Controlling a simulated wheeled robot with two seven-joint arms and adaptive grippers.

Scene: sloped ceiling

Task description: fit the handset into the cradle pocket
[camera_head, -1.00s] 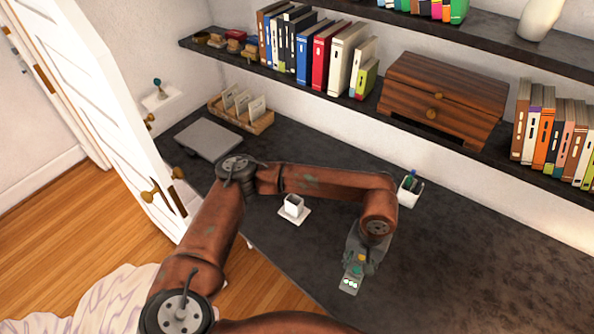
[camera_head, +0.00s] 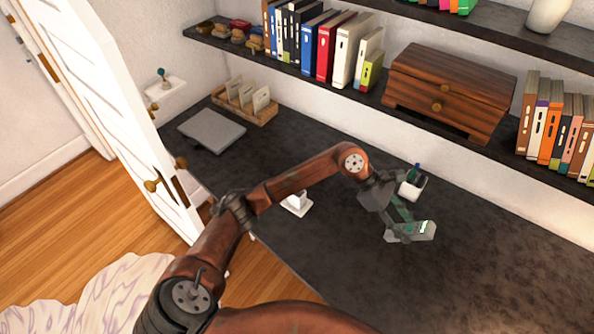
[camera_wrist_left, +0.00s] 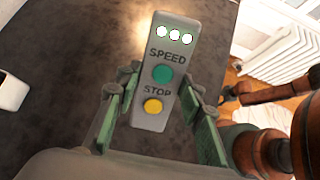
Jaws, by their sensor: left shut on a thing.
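The grey handset (camera_head: 410,232) is held above the dark desk by my left gripper (camera_head: 400,218). In the left wrist view the handset (camera_wrist_left: 165,60) shows its face, with white lights, a green SPEED button and a yellow STOP button. It lies between the two green-padded fingers of the left gripper (camera_wrist_left: 160,112). The white cradle (camera_head: 297,204) stands on the desk, to the left of the gripper in the head view. My left arm partly covers it, so its pocket is hidden. My right gripper is out of view.
A white pen cup (camera_head: 412,187) stands just behind the left gripper. A closed laptop (camera_head: 211,131) and a wooden card holder (camera_head: 262,115) are at the desk's back left. A shelf with books and a wooden drawer box (camera_head: 447,92) overhangs the rear. The desk's right side is clear.

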